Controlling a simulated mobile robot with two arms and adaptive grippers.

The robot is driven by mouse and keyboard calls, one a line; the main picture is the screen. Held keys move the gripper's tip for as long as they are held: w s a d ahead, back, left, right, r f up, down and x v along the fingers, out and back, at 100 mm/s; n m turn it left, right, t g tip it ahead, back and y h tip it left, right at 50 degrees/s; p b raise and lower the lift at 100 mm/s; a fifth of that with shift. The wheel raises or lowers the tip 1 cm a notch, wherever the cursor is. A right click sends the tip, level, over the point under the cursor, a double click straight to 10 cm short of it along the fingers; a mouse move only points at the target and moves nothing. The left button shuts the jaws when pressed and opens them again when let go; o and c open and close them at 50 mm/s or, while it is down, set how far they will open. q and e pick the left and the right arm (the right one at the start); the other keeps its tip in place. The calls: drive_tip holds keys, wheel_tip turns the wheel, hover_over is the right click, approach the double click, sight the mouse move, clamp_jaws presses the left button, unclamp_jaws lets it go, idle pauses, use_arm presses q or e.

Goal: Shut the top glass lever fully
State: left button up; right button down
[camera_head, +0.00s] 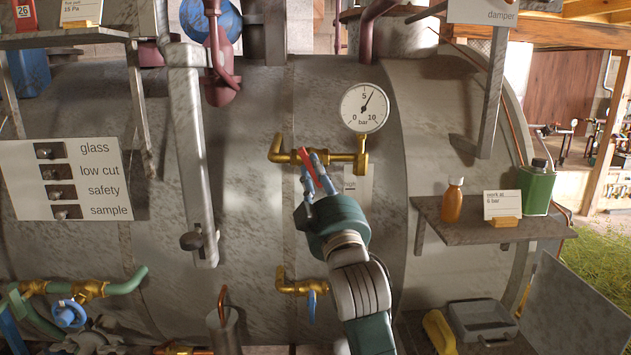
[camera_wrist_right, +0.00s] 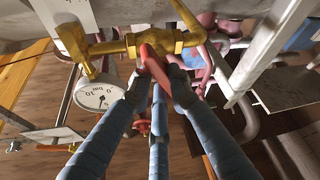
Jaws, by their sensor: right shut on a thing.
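The top glass lever is a short red handle (camera_head: 304,156) on a brass valve and pipe (camera_head: 342,157) below the round pressure gauge (camera_head: 364,108). My right gripper (camera_head: 313,164) comes from below, its blue-grey fingers on the lever. In the right wrist view the red lever (camera_wrist_right: 154,66) lies between the fingertips of my right gripper (camera_wrist_right: 158,88), which is shut on it. There it slants down from the brass valve body (camera_wrist_right: 137,44). In the head view the fingers hide part of the lever. My left gripper is not in view.
A lower brass valve (camera_head: 293,287) with a blue handle (camera_head: 311,306) sits below. A shelf (camera_head: 460,225) at right holds an orange bottle (camera_head: 453,203), a card (camera_head: 503,204) and a green can (camera_head: 537,187). A grey bar (camera_head: 190,150) hangs at left. A label board (camera_head: 20,185) is further left.

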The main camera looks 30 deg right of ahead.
drive_tip(key=m+h+b, duration=0.1)
drive_tip(key=m, duration=0.1)
drive_tip(key=m+h+b, duration=0.1)
drive_tip(key=m, duration=0.2)
drive_tip(key=shift+a+f+g, duration=0.1)
drive_tip(key=shift+f+g, duration=0.05)
drive_tip(key=shift+g, duration=0.15)
drive_tip(key=shift+m+h, duration=0.5)
drive_tip(key=shift+m, duration=0.3)
drive_tip(key=c, duration=1.7)
unclamp_jaws()
drive_tip(key=shift+c, duration=0.2)
drive_tip(key=shift+o, duration=0.6)
drive_tip(key=shift+w, duration=0.1)
wheel_tip(320, 180, up, 10)
